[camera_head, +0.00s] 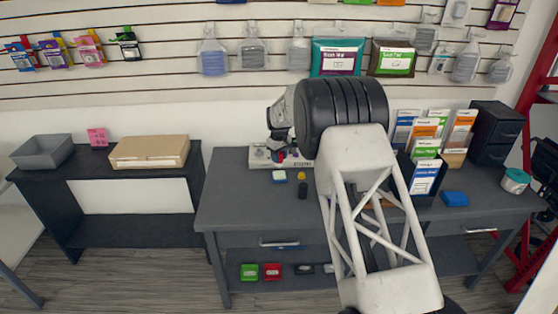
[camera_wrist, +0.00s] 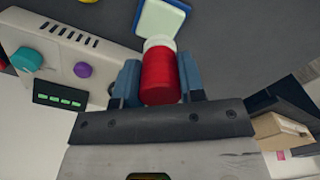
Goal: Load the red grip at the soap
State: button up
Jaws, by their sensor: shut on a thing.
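My gripper (camera_wrist: 160,82) is shut on a red cylinder with a white band at its far end, which I take to be the red grip (camera_wrist: 160,76). The blue fingers press it from both sides. In the head view, my gripper (camera_head: 279,152) hangs over the grey desk, beside a white device; only a little red shows there. A small pale slab with a blue edge, possibly the soap (camera_wrist: 162,18), lies just beyond the grip in the wrist view. It also shows on the desk in the head view (camera_head: 279,176). I cannot tell the grip's height above the desk.
The white device (camera_wrist: 75,55) with teal and purple knobs stands close to the left of my fingers in the wrist view. A yellow piece (camera_head: 301,176) and a dark piece (camera_head: 303,191) are near the slab. The desk's left part (camera_head: 235,200) is clear.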

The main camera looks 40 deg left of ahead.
jog(key=shift+r, duration=0.85)
jog(key=shift+w+d+r, duration=0.15)
jog(key=shift+w+d, duration=0.2)
jog(key=shift+d, duration=0.2)
jog(key=w+d+r+m, duration=0.2)
jog(key=w+d+m, duration=0.15)
jog(key=d, duration=1.25)
jog(key=w+d+r+m, duration=0.1)
jog(key=w+d+m, duration=0.25)
jog(key=d, duration=1.25)
jog(key=w+d+r+m, duration=0.2)
jog(key=w+d+m, duration=0.15)
jog(key=d, duration=1.25)
jog(key=s+d+f+m, duration=0.1)
jog(key=d+f+m, duration=0.2)
jog(key=d+f, duration=1.3)
jog(key=s+d+f+m, duration=0.2)
jog(key=d+f+m, duration=0.1)
jog(key=d+f, duration=1.4)
jog(key=d, duration=0.6)
jog(key=shift+f, duration=0.25)
